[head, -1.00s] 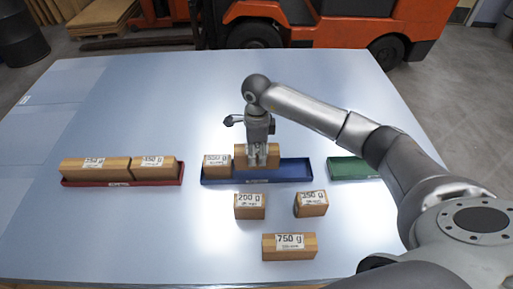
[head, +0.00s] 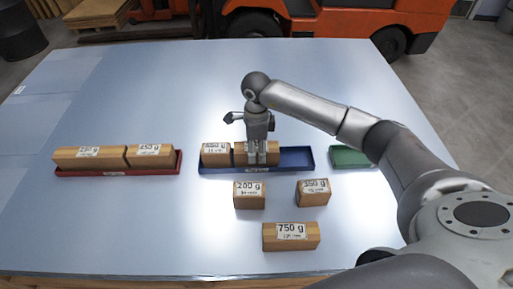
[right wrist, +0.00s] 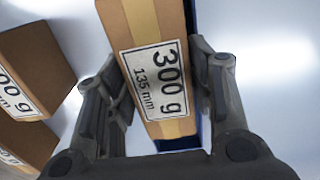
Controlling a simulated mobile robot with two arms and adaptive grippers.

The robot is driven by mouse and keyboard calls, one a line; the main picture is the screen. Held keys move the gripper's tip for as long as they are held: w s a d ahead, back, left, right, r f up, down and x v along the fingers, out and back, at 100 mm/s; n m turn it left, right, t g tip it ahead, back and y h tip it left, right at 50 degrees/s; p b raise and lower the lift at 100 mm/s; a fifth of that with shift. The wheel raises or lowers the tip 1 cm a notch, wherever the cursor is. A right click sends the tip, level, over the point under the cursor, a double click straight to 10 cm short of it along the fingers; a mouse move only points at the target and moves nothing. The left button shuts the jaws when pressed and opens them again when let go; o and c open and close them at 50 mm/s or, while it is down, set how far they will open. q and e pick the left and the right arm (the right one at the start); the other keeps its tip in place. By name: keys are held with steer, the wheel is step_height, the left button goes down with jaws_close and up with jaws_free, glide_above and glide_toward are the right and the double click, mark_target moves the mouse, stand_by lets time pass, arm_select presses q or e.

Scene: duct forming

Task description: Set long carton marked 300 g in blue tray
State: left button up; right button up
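The long carton marked 300 g, 135 mm (right wrist: 158,75) is between the fingers of my right gripper (right wrist: 160,95), which appear to press on both sides. In the head view this gripper (head: 259,158) points down at the carton (head: 240,154), hiding part of it. The carton sits level in the blue tray (head: 298,160), right of a shorter carton (head: 215,154) there. Blue tray wall (right wrist: 180,143) also shows past the carton's end in the right wrist view. Whether its underside touches the floor is hidden. My left gripper is out of view.
The tray's right end is empty. A red tray (head: 110,173) at left holds two cartons; a green tray (head: 350,156) is at right, partly behind my arm. Cartons marked 200 g (head: 249,196), 350 g (head: 313,194) and 750 g (head: 291,237) stand in front.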

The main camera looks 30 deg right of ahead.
steer(key=shift+o, duration=1.4)
